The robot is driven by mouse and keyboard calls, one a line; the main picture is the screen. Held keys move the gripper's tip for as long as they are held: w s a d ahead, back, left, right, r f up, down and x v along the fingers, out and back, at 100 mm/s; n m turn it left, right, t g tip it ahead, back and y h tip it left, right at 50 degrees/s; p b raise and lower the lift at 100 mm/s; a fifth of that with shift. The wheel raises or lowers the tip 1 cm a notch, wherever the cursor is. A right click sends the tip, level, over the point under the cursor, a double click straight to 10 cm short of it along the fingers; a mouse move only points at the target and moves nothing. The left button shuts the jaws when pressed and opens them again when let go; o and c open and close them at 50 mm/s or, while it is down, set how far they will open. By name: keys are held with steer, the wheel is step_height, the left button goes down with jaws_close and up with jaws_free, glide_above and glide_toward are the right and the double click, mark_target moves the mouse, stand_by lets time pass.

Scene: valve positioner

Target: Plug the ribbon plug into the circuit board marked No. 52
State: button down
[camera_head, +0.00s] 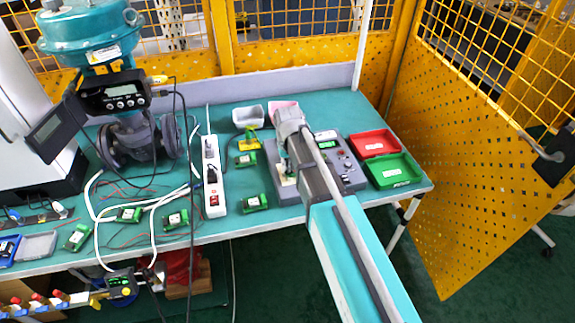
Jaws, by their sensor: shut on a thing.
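My gripper (285,172) points down at the left part of a grey control box. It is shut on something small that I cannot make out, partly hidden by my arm. A pale piece (287,182) shows just below the fingers; I cannot tell whether it is the ribbon plug. Several green circuit boards with white labels lie on the table: one (245,160) and another (254,203) left of the gripper, and others (176,219), (129,215) and (77,237) farther left. Their numbers are too small to read, so I cannot tell which is No. 52.
The grey control box (347,172) has knobs and a display. Red (374,143) and green (397,171) trays stand to its right. A white power strip (213,180), loose cables and a teal valve (90,30) fill the left. A white tray (248,116) stands behind.

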steer(key=c, duration=0.6)
jaws_free()
steer(key=shift+c, duration=0.8)
steer(key=shift+o, duration=0.4)
steer(key=shift+r, duration=0.1)
steer(key=shift+o, duration=0.2)
steer(key=shift+d+r+p, duration=0.1)
steer(key=shift+r+p, duration=0.3)
steer(key=shift+p, duration=0.1)
steer(key=shift+o, duration=0.4)
steer(key=shift+r, duration=0.2)
steer(key=shift+r+p, duration=2.8)
steer(key=shift+p, duration=0.25)
